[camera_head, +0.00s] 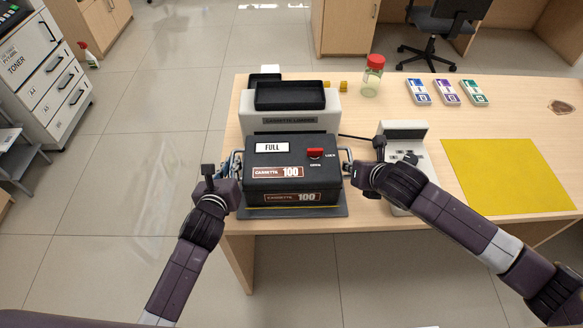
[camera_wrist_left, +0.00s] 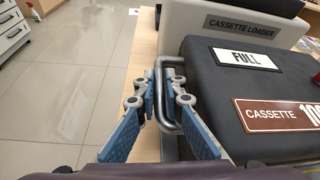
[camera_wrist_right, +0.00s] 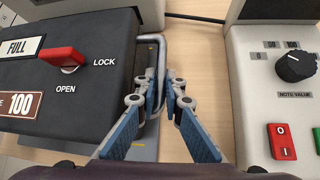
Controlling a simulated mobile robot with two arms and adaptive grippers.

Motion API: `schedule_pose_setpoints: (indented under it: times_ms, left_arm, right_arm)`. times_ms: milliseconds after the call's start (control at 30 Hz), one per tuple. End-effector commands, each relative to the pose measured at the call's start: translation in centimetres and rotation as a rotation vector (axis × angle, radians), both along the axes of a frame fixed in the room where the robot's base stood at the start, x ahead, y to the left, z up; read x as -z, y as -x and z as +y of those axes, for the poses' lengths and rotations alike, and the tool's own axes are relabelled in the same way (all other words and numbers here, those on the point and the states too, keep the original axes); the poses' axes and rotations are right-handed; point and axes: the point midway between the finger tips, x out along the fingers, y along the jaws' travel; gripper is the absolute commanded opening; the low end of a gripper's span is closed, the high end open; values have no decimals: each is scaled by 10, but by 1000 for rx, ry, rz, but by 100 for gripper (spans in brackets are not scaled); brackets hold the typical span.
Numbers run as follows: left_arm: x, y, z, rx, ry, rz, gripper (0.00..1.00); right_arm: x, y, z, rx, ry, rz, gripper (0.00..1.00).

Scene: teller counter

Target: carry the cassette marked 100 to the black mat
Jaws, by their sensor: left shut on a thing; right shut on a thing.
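The cassette marked 100 (camera_head: 262,185) is a dark box with a FULL label and a red lever at LOCK. It sits level in front of the cassette loader (camera_head: 334,115), over a dark grey plate (camera_head: 338,211) with a yellow line. I cannot tell whether that plate is the black mat or whether the cassette touches it. My left gripper (camera_wrist_left: 166,98) is shut on the cassette's left metal handle (camera_wrist_left: 160,125). My right gripper (camera_wrist_right: 158,98) is shut on its right handle (camera_wrist_right: 160,50).
A yellow mat (camera_head: 510,175) lies clear at right. A grey-white note device (camera_head: 405,130) with a knob stands close to my right gripper. A red-lidded jar (camera_head: 373,78) and banknote bundles, blue (camera_head: 418,92), purple (camera_head: 447,92) and green (camera_head: 474,92), stand at the back.

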Motion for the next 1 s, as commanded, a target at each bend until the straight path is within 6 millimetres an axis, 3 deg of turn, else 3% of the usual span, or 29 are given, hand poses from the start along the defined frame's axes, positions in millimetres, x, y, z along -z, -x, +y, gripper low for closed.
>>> schedule_pose_setpoints:
  times_ms: [667,1000]
  left_arm:
    - [-6,-1,0,2,1,-5,0]
    - [-26,-1,0,2,1,-6,0]
  right_arm:
    - [-5,-1,1,0,-2,-5,0]
    - [-26,-1,1,-1,-3,-6,0]
